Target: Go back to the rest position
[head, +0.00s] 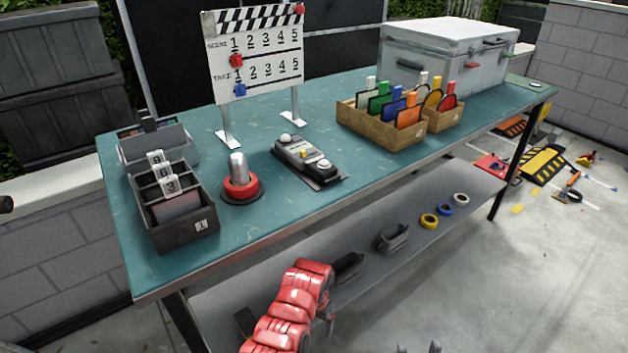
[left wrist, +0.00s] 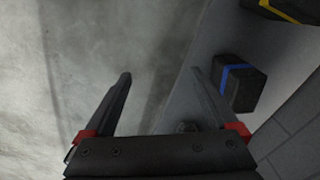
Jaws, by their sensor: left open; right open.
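My left gripper (left wrist: 160,74) shows in the left wrist view, open and empty, its two dark fingers spread. It is over the concrete floor (left wrist: 95,40) beside a grey shelf, touching nothing that I can see. A black block with a blue band (left wrist: 242,82) lies on the shelf to the right of its fingers.
A teal table (head: 120,210) holds a clapperboard (head: 257,55), dark card boxes (head: 178,225), a red-based button (head: 240,183), a wooden tray (head: 380,128) and a white case (head: 450,50). Below is a shelf (head: 380,270) with tape rolls (head: 429,221).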

